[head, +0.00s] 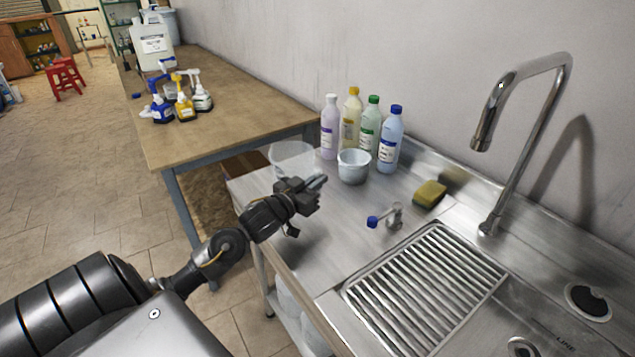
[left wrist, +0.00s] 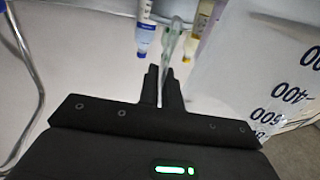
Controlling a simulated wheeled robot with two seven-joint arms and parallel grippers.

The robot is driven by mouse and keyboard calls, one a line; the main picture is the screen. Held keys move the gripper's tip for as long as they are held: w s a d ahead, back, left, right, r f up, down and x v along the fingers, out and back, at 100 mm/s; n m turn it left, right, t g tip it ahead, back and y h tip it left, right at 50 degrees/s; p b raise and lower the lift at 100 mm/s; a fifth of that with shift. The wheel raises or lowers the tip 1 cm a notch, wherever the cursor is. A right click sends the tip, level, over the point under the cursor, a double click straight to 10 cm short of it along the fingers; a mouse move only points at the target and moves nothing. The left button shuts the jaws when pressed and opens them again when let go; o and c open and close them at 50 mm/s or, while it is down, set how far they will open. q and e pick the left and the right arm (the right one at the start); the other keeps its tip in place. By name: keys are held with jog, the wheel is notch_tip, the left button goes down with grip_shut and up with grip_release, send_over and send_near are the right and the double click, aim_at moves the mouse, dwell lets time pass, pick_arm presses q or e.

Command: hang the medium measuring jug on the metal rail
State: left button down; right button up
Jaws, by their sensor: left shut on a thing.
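My left gripper (head: 318,183) is shut on the handle (left wrist: 172,40) of a clear measuring jug (head: 291,155), over the near left end of the steel counter. In the left wrist view, the jug's see-through wall (left wrist: 240,75) with dark printed numbers fills the right side, and the handle runs between the fingertips (left wrist: 164,72). The arm hides part of the jug in the head view, and I cannot tell its size for sure. I cannot make out the metal rail in either view. My right gripper is out of view.
A wooden table (head: 235,105) stands behind.

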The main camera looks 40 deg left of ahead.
pick_arm(q)
jog(key=shift+f, duration=0.3)
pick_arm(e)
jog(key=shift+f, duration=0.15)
pick_arm(q)
jog(key=shift+f+b, duration=0.3)
jog(key=shift+f, duration=0.05)
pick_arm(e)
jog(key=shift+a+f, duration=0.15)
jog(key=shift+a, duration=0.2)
pick_arm(q)
jog(key=c, duration=1.5)
grip_release()
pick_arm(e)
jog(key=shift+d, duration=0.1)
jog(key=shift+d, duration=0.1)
pick_arm(q)
jog(key=s+b, duration=0.1)
jog(key=s, duration=0.8)
jog(key=shift+s, duration=0.4)
jog(key=shift+s+a, duration=0.1)
jog(key=shift+s, duration=0.4)
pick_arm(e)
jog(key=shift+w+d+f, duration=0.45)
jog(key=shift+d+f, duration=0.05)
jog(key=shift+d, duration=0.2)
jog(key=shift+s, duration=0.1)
